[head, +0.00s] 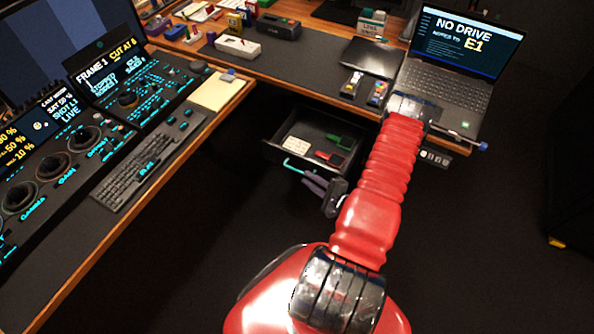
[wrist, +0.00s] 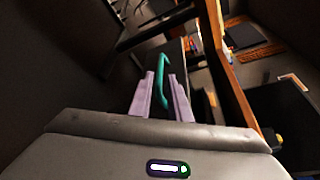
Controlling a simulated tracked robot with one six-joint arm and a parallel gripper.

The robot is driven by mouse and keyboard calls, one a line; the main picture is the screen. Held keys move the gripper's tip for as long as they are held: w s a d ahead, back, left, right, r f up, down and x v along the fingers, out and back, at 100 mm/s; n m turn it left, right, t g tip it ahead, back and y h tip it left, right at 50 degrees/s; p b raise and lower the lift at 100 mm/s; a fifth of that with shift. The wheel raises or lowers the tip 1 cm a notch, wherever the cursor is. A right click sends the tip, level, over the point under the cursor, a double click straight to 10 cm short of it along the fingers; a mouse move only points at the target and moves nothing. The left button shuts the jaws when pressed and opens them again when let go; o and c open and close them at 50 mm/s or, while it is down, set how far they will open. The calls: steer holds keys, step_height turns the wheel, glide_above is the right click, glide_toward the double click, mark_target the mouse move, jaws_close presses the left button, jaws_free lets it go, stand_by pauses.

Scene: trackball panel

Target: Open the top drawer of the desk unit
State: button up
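The desk unit's top drawer (head: 322,145) is pulled out, with several items visible inside. Its teal handle (head: 298,169) is on the drawer's front. My gripper (head: 306,178) is at the handle's right end, low in front of the drawer. In the wrist view, my gripper's two lilac fingers (wrist: 161,85) stand on either side of the teal handle (wrist: 163,65). The fingers are apart with the handle between them; I cannot tell whether they press on it.
Above the drawer is the desk top (head: 300,58), with a laptop (head: 450,80) at right and small devices. At left stands a control desk with a keyboard (head: 147,165) and a notepad (head: 218,92). The dark floor (head: 480,250) at right is clear.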

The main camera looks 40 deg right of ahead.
mark_target(297, 170)
steer(key=shift+x, duration=3.8)
steer(key=shift+c, duration=0.2)
jaws_close()
